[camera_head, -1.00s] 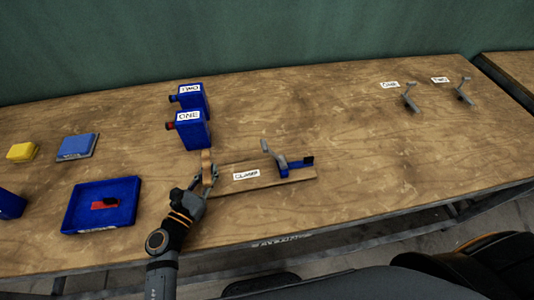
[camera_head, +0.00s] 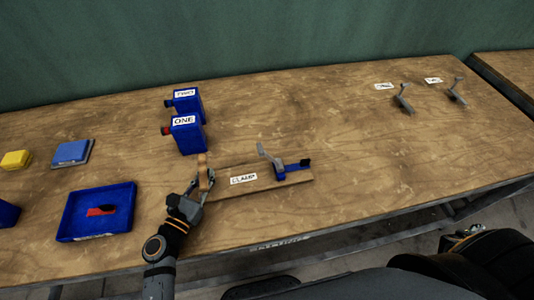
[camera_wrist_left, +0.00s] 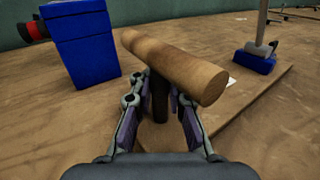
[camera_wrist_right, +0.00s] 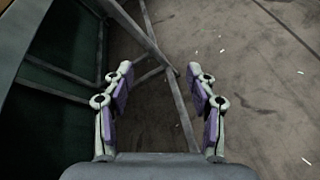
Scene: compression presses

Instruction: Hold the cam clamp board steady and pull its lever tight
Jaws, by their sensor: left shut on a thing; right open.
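The cam clamp board (camera_head: 225,204) is a flat wooden board labelled CLAMP, lying near the table's front edge. At its left end stands a wooden crossbar handle (camera_wrist_left: 175,62) on a dark post. My left gripper (camera_head: 192,193) is shut on that post, under the crossbar, as the left wrist view (camera_wrist_left: 160,105) shows. At the board's right end a grey lever (camera_head: 268,156) stands raised, leaning left, by a blue base (camera_head: 290,170) with a black block. My right gripper (camera_wrist_right: 160,80) is open and empty above the floor, away from the board.
Blue boxes labelled ONE (camera_head: 188,137) and TWO (camera_head: 188,104) stand behind the handle. A blue tray (camera_head: 125,219) with a red piece lies left. Two grey levers (camera_head: 403,103) stand at the far right. The table between is clear.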

